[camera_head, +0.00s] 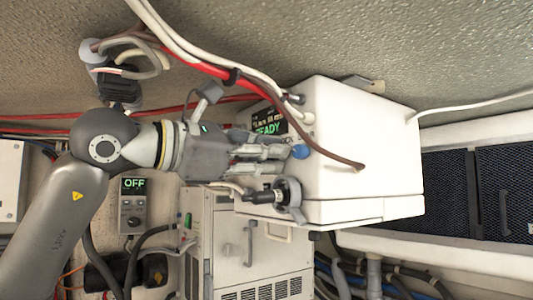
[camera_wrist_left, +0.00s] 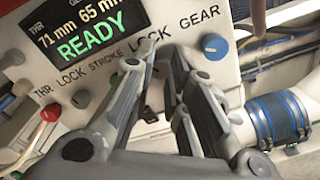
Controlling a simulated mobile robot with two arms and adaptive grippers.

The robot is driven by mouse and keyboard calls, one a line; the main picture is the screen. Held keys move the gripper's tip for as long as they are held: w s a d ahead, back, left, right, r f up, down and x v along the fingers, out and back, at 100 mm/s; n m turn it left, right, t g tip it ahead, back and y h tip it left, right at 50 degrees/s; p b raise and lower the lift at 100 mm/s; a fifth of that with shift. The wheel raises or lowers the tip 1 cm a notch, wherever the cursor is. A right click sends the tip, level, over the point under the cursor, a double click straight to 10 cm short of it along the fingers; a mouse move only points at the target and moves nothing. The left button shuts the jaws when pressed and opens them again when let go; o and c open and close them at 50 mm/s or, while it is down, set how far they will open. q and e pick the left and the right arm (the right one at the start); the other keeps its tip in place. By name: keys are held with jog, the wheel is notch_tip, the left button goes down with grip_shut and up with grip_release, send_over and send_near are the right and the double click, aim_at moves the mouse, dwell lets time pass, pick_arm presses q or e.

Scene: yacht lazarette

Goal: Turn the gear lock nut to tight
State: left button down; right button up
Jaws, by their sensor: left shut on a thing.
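The white control box (camera_head: 350,150) shows a panel labelled THR, LOCK, STROKE, LOCK and GEAR in the left wrist view. My left gripper (camera_head: 282,152) reaches the panel from the left. In the left wrist view its fingers (camera_wrist_left: 161,52) are closed together below the second LOCK label, beside GEAR. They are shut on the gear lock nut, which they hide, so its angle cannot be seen. The display (camera_wrist_left: 82,35) reads 71 mm, 65 mm and READY. My right gripper is out of view.
A grey knob (camera_wrist_left: 80,98) and a red one (camera_wrist_left: 51,112) lie left of the fingers. Red and white cables (camera_head: 215,68) pass above my gripper. A black round fitting (camera_head: 288,194) sits below it. A small controller (camera_head: 133,205) reads OFF.

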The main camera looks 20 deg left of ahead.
pick_arm(q)
jog(key=shift+r+m+p, duration=0.1)
jog(key=shift+m+p, duration=0.4)
jog(key=shift+m, duration=3.3)
jog(key=c, duration=1.4)
grip_release()
jog(key=shift+o, duration=0.2)
jog(key=v, duration=1.2)
